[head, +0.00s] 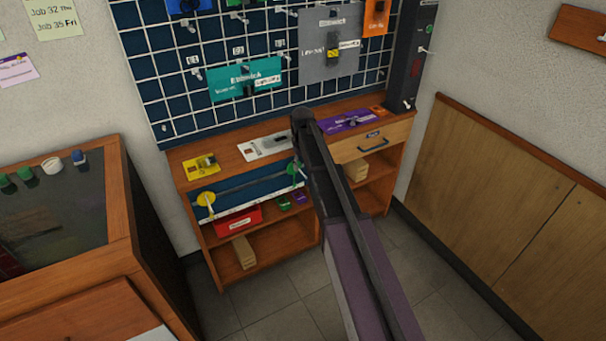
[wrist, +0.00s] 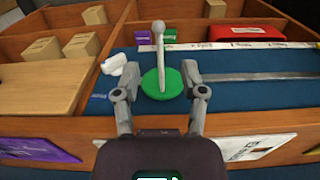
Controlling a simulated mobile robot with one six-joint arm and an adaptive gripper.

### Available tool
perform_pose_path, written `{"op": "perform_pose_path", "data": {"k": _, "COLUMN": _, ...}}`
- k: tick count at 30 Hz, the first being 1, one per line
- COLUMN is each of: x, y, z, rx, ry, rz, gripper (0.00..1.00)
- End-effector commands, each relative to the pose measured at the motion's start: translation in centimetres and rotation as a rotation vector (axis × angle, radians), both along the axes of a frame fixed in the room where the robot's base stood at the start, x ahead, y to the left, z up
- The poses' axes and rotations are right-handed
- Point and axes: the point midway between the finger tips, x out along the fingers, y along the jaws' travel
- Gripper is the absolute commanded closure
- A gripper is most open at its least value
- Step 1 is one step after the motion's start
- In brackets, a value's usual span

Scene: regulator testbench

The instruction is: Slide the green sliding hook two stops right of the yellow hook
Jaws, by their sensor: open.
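The green sliding hook (head: 291,171) is at the right part of the blue rail panel on the bench front, partly hidden by my arm. In the wrist view it is a round green disc (wrist: 153,86) with a pale, ball-ended stem. The yellow hook (head: 206,198) is at the panel's left end in the head view and out of the wrist view. My gripper (wrist: 161,92) is open, with one finger on each side of the green disc. Whether either finger touches it I cannot tell.
A grey rail (wrist: 255,76) and a white labelled strip (wrist: 225,45) run along the blue panel. A white piece (wrist: 116,64) is beside the green hook. Below are a red bin (head: 236,221) and wooden blocks on shelves. Yellow, white and purple plates lie on the bench top.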

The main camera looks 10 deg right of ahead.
Motion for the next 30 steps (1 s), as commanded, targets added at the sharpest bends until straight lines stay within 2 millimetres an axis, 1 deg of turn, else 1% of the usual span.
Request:
{"op": "perform_pose_path", "data": {"k": 1, "x": 0.0, "y": 0.0, "z": -0.7, "rx": 0.0, "ry": 0.0, "rz": 0.0, "gripper": 0.46}}
{"op": "perform_pose_path", "data": {"k": 9, "x": 0.0, "y": 0.0, "z": -2.0, "rx": 0.0, "ry": 0.0, "rz": 0.0, "gripper": 0.46}}
{"op": "perform_pose_path", "data": {"k": 23, "x": 0.0, "y": 0.0, "z": -2.2, "rx": 0.0, "ry": 0.0, "rz": 0.0, "gripper": 0.46}}
{"op": "perform_pose_path", "data": {"k": 24, "x": 0.0, "y": 0.0, "z": -2.2, "rx": 0.0, "ry": 0.0, "rz": 0.0, "gripper": 0.52}}
{"op": "perform_pose_path", "data": {"k": 25, "x": 0.0, "y": 0.0, "z": -2.2, "rx": 0.0, "ry": 0.0, "rz": 0.0, "gripper": 0.61}}
{"op": "perform_pose_path", "data": {"k": 26, "x": 0.0, "y": 0.0, "z": -2.2, "rx": 0.0, "ry": 0.0, "rz": 0.0, "gripper": 0.7}}
{"op": "perform_pose_path", "data": {"k": 27, "x": 0.0, "y": 0.0, "z": -2.2, "rx": 0.0, "ry": 0.0, "rz": 0.0, "gripper": 0.81}}
{"op": "perform_pose_path", "data": {"k": 29, "x": 0.0, "y": 0.0, "z": -2.2, "rx": 0.0, "ry": 0.0, "rz": 0.0, "gripper": 0.99}}
{"op": "perform_pose_path", "data": {"k": 30, "x": 0.0, "y": 0.0, "z": -2.2, "rx": 0.0, "ry": 0.0, "rz": -0.001, "gripper": 1.0}}
